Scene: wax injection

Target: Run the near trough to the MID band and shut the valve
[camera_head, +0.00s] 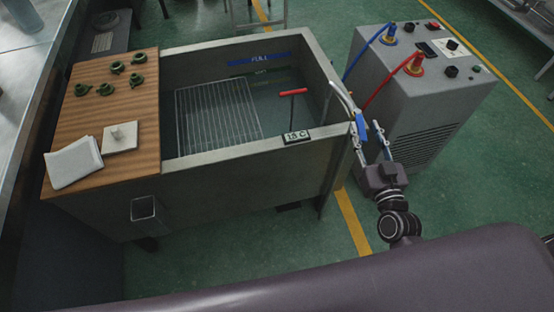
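The near trough (240,155) is a grey open-topped tank. A blue band marked FULL (259,60) shows on its inner far wall, with a darker greenish mark (260,72) below that is too small to read surely. The liquid level is hard to tell. A red bar handle (293,92) on a thin stem stands inside at the right; it may be the valve handle. My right gripper (369,122) is outside the trough's right corner, apart from the red handle. Its blue-tipped fingers look spread and empty. My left gripper is out of view.
A wooden board (130,168) at left carries several green rings (115,68), a white cloth (73,162) and a white block (120,138). A 15 C display (297,136) sits on the near rim. A grey unit (420,95) stands right, with blue and red hoses (385,88).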

